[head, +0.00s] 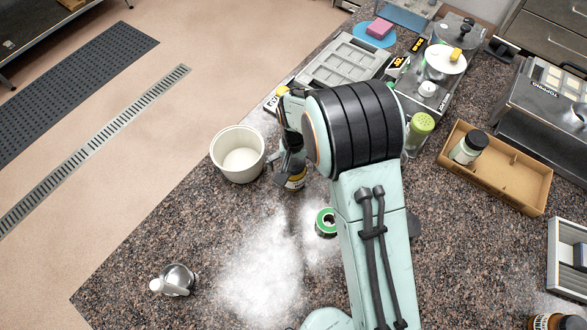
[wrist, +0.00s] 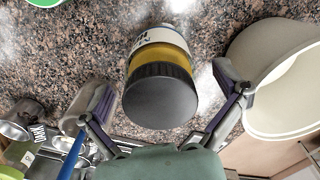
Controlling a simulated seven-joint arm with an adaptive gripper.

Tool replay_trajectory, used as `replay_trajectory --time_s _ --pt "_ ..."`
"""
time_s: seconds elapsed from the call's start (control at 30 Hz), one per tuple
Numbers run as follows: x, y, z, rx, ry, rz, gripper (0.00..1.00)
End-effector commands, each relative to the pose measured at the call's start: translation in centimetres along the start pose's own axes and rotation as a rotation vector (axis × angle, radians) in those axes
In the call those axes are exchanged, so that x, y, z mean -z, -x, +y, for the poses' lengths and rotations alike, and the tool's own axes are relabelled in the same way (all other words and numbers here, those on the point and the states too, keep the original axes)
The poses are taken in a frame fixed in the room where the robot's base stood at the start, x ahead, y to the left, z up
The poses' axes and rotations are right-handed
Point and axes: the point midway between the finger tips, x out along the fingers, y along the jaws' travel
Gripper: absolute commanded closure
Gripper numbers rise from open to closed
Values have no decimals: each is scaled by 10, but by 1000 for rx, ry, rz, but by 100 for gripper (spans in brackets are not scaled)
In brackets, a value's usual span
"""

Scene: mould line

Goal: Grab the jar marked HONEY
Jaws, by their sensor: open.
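A jar with a black lid, yellow contents and a white label (wrist: 160,72) sits between my gripper's fingers in the wrist view. Part of its dark lettering shows, but I cannot read the whole word. In the head view the same jar (head: 296,183) stands on the speckled counter, mostly hidden by my gripper (head: 291,158). My gripper (wrist: 160,100) is open, with one finger on each side of the jar and visible gaps. Another dark-lidded jar (head: 469,147) stands in a cardboard box; its label is not readable.
A white tub (head: 238,160) stands just left of my gripper, close to one finger in the wrist view (wrist: 275,70). A green-rimmed can (head: 325,223) and a green-topped shaker (head: 420,128) are nearby. White powder (head: 262,270) covers the front counter beside a metal cup (head: 177,280).

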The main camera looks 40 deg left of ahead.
Motion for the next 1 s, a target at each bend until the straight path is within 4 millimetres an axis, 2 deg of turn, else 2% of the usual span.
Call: replay_trajectory --time_s 0.03,0.07,0.2,0.27,0.3,0.57,0.73,0.87,1.0 --pt "0 0 0 0 0 0 3" --pt "0 0 0 0 0 0 9" --pt "0 0 0 0 0 0 53" --pt "0 0 0 0 0 -1 72" --pt "0 0 0 0 0 -1 75" --pt "0 0 0 0 0 -1 75" --pt "0 9 0 1 0 1 75" --pt "1 30 0 2 1 5 75" --pt "-24 63 6 3 1 5 75"
